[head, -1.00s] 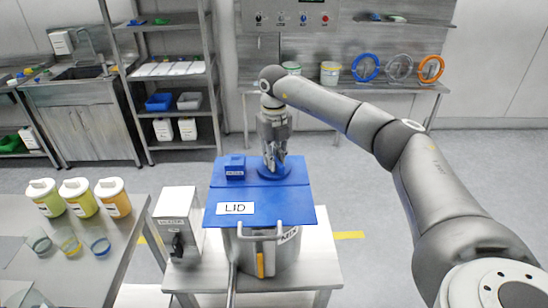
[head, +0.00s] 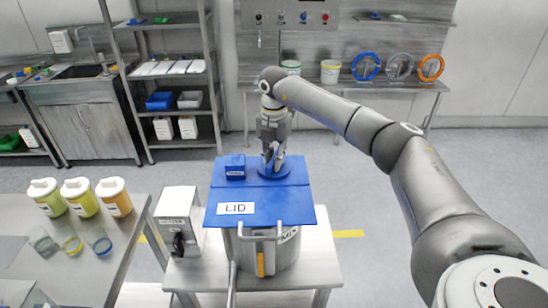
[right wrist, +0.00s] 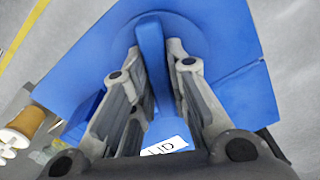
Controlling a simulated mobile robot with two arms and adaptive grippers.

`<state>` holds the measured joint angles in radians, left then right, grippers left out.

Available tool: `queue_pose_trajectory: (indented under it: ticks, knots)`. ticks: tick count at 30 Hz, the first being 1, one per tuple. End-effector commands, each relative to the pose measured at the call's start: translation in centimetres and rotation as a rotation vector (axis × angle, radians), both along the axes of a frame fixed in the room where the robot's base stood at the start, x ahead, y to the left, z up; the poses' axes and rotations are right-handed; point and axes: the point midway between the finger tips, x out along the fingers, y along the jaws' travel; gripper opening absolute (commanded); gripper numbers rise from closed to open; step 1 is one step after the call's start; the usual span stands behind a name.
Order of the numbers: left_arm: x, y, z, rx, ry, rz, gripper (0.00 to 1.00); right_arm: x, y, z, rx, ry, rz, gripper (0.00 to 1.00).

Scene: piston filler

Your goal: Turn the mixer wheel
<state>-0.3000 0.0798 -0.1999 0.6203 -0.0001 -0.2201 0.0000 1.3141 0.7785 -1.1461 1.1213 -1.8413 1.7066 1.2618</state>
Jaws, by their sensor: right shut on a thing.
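The mixer wheel is a blue round disc (head: 274,171) with an upright blue fin, set on the blue lid (head: 262,206) of a steel vessel (head: 268,255). My right gripper (head: 271,160) reaches down onto the wheel from above. In the right wrist view the blue fin (right wrist: 151,45) stands between the two fingers of my right gripper (right wrist: 157,62), which are shut on it. The disc's far rim also shows there behind the fingers. My left gripper is not in view.
A small blue box (head: 235,167) sits on the lid left of the wheel. A grey switch box (head: 179,222) stands left of the vessel. Several lidded jars (head: 79,197) stand on the left table. My right arm passes over the free floor at right.

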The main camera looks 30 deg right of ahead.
Motion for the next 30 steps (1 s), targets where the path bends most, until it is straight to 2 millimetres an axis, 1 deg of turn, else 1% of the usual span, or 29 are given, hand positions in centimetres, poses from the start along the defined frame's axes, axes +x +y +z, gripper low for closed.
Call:
queue_pose_trajectory:
  ticks: [3,10,16,27,28,30]
  knots:
    - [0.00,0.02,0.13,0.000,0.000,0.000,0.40,0.13,-0.05,0.24,0.000,-0.006,-0.070,0.00]
    - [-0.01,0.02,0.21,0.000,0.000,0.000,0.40,0.15,-0.08,0.24,0.000,-0.007,-0.157,0.00]
    - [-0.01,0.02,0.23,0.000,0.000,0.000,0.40,0.17,-0.09,0.24,-0.001,-0.008,-0.187,0.00]
    - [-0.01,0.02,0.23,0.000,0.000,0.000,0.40,0.17,-0.11,0.26,-0.002,-0.008,-0.190,0.00]
    - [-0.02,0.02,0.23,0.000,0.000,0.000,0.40,0.17,-0.11,0.26,-0.002,-0.008,-0.190,0.17]
    - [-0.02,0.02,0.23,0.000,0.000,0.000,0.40,0.16,-0.11,0.24,-0.001,-0.008,-0.190,0.26]
